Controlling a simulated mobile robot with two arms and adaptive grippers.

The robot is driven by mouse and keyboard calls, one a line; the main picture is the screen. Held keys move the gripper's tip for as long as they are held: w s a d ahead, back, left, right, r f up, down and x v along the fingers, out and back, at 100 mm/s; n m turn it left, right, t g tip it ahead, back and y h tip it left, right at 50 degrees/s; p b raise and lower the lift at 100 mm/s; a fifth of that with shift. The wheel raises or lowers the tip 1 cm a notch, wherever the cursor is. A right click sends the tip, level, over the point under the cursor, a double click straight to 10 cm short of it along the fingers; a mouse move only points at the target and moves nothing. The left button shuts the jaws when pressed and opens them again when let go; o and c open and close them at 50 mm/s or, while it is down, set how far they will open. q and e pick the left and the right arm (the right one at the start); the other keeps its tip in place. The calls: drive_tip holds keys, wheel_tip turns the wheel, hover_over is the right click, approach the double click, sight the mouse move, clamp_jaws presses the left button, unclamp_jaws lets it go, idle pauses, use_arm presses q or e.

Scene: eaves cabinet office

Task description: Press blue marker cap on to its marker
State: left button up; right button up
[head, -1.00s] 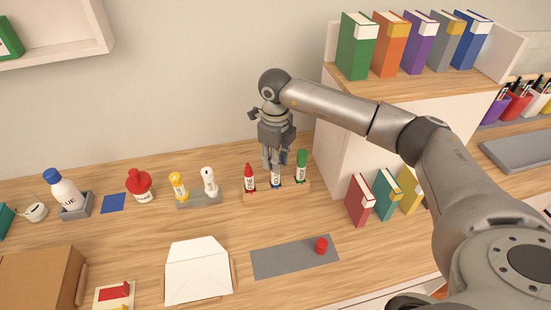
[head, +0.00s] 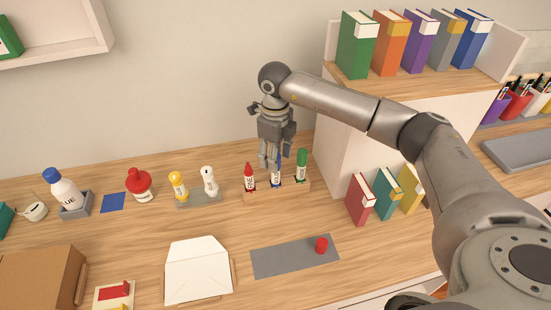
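The blue marker (head: 276,176) stands upright in a wooden holder (head: 262,196), between a red marker (head: 249,178) and a green marker (head: 301,166). A blue part shows above its white body, partly hidden by my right gripper; I cannot tell if it is a seated cap. My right gripper (head: 269,164) points down with its fingertips at the upper part of the blue marker, slightly to its left in the picture. Whether the fingers touch it or are shut cannot be made out. My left gripper is not in view.
A grey mat (head: 280,262) with a red cap-like piece (head: 321,245) lies in front. A white envelope (head: 197,262) lies left of it. A shelf unit (head: 345,130) and leaning books (head: 387,192) are close on the right.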

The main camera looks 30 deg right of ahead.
wheel_tip(320, 180, up, 10)
drive_tip(key=shift+r, duration=0.25)
drive_tip(key=shift+s, duration=0.1)
idle(0.5)
